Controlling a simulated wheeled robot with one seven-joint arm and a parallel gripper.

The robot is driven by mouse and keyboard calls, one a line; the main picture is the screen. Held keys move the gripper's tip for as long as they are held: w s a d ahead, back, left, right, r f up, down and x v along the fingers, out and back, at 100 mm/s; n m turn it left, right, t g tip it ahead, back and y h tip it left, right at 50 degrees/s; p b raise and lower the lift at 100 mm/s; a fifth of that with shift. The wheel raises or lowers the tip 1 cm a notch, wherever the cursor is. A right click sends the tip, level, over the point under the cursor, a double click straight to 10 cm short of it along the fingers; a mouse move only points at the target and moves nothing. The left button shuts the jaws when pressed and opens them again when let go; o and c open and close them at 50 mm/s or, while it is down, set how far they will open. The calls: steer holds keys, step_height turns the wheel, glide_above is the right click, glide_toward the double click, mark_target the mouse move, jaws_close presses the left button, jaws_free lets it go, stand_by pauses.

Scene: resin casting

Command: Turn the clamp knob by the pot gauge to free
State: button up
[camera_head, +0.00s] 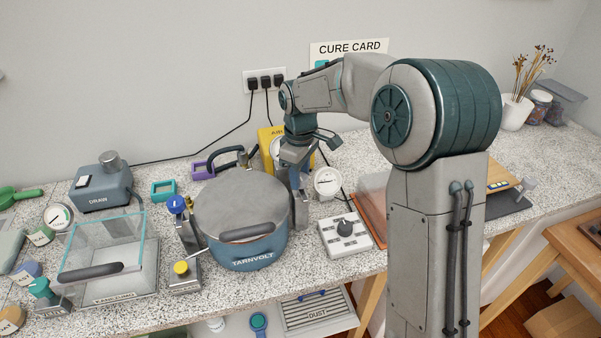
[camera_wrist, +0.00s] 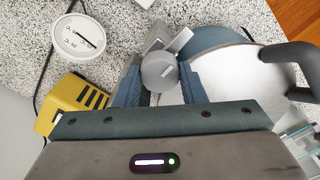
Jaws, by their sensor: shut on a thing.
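The clamp knob (camera_wrist: 160,71) is a grey round knob with a pale grey bar sticking out towards the upper right, seen in the wrist view. My gripper (camera_wrist: 160,84) has its blue fingers on either side of the knob, shut on it. In the head view my gripper (camera_head: 296,182) points down at the right side of the blue pot (camera_head: 262,251), and its fingers largely hide the knob. The pot's pale lid also shows in the wrist view (camera_wrist: 240,72). The white round gauge (camera_head: 327,182) stands right of my gripper; it is at upper left in the wrist view (camera_wrist: 78,38).
A yellow box (camera_head: 267,142) stands close behind my gripper. A white box with a black dial (camera_head: 346,235) is in front right. Clamps with a blue knob (camera_head: 177,203) and yellow knob (camera_head: 181,268) stand left of the pot. A clear-walled chamber (camera_head: 105,250) is further left.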

steer(key=shift+w+r, duration=0.1)
steer(key=shift+r, duration=0.05)
steer(key=o, duration=1)
step_height(320, 180, up, 14)
steer(key=b, duration=0.1)
steer(key=s+d+f+m+t, duration=0.1)
steer(key=s+d+f+m, duration=0.2)
steer(key=s, duration=0.5)
steer(key=s+d+f+m+t, duration=0.1)
steer(key=s+d+f+m, duration=0.2)
steer(key=s+d+m, duration=0.2)
steer(key=s+d+f+m+t, duration=0.1)
steer(key=s+d+f+m, duration=0.2)
steer(key=s+d, duration=0.4)
steer(key=s+m, duration=0.1)
steer(key=s, duration=0.5)
